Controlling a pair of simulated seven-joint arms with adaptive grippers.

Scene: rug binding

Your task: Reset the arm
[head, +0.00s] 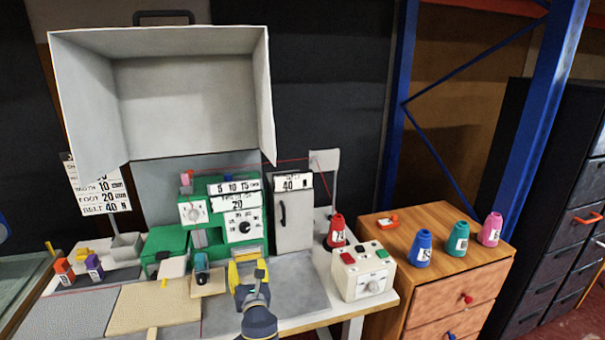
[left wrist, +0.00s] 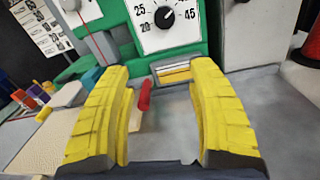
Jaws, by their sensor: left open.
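My left gripper (head: 248,274) is over the table in front of the green binding machine (head: 237,217). Its yellow fingers are spread wide apart in the left wrist view (left wrist: 160,110), with nothing held between them. Beyond the fingers is the machine's white dial (left wrist: 165,22), and a small red piece (left wrist: 145,95) shows in the gap, apart from both fingers. My right gripper is not in view.
A white control box (head: 362,273) and a red cone (head: 336,231) stand right of the gripper. A beige rug piece (head: 150,307) lies to the left. Blue (head: 421,248), teal (head: 456,240) and pink (head: 490,229) cones stand on the wooden cabinet (head: 440,222). A raised grey hood (head: 190,90) hangs above the machine.

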